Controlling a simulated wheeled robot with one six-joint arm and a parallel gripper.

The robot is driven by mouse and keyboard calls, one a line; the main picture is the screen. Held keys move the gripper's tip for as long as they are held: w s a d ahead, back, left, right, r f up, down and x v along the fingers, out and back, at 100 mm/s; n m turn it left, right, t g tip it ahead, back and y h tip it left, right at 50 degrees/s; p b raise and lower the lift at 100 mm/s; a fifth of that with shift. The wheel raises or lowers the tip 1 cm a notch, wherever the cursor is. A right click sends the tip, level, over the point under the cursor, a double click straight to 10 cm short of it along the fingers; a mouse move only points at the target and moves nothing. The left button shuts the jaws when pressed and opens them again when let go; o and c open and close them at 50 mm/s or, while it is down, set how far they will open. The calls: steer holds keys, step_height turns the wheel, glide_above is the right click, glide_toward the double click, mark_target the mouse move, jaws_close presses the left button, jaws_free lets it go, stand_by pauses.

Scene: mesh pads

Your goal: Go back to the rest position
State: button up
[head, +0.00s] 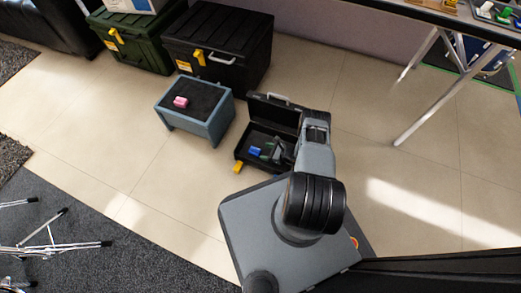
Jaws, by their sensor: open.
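My gripper (275,154) hangs over the open black case (243,160) on the floor, in the middle of the head view. It is open. My arm hides the right part of the case. A blue block (254,151) lies in the case just left of my gripper. A small green thing (267,148) shows beside the fingers, partly hidden. I cannot tell whether the fingers touch anything.
A blue-grey stool (213,129) with a pink block (181,102) on its dark top stands left of the case. A black box (230,50) and a green box (140,50) stand behind. A table leg (420,100) is at right.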

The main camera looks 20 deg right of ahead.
steer(key=shift+s+d+r, duration=0.25)
steer(key=shift+s+d, duration=0.2)
stand_by(0.3)
